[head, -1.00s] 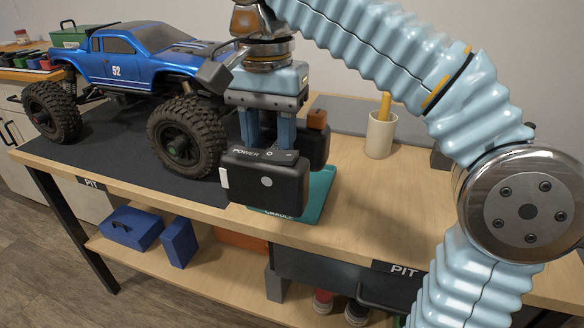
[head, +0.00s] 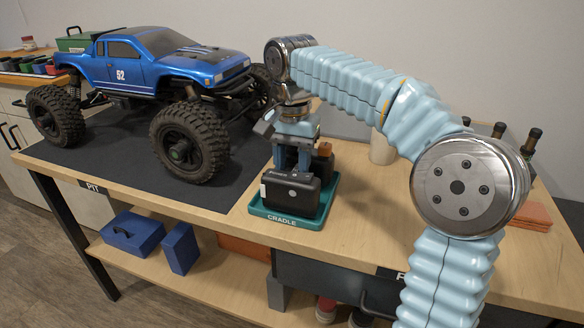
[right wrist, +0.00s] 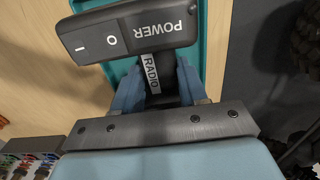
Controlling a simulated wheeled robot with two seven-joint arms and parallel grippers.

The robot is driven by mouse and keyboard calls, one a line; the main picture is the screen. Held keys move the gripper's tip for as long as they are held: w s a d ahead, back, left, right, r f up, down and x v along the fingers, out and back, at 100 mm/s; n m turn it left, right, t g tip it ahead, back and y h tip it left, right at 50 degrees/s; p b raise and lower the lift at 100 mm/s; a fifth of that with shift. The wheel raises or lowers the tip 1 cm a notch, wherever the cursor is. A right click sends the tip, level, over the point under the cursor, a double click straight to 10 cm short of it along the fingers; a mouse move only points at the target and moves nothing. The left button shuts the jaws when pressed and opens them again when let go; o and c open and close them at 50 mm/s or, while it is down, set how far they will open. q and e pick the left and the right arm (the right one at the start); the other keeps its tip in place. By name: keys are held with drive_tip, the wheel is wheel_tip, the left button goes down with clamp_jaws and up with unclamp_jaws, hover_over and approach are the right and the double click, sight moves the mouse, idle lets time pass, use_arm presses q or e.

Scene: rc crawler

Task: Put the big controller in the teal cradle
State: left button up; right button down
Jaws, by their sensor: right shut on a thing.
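The big controller (head: 290,194) is black, with a power-switch box at the front and another black part with an orange piece behind. My right gripper (head: 294,162) is shut on its middle from above. The teal cradle (head: 327,203) stands on the bench under the controller, which is upright within its outline. I cannot tell whether the controller rests on the cradle's floor. In the right wrist view the fingers (right wrist: 157,88) straddle the part marked RADIO, the POWER box (right wrist: 127,32) lies beyond, and the teal cradle (right wrist: 216,40) shows behind. My left gripper is out of view.
A blue truck (head: 150,65) stands on the dark mat (head: 105,160) to the left, one wheel near the cradle. A beige cup (head: 382,150) is behind my right arm. Dark bottles (head: 533,142) stand at the far right. The wooden bench (head: 365,215) right of the cradle is clear.

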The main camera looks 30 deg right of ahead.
sight(292, 169)
drive_tip(key=shift+f, duration=0.25)
drive_tip(key=shift+f, duration=0.15)
drive_tip(key=c, duration=0.6)
unclamp_jaws()
wheel_tip(292, 169, up, 12)
drive_tip(key=p, duration=0.3)
drive_tip(key=shift+r, duration=0.2)
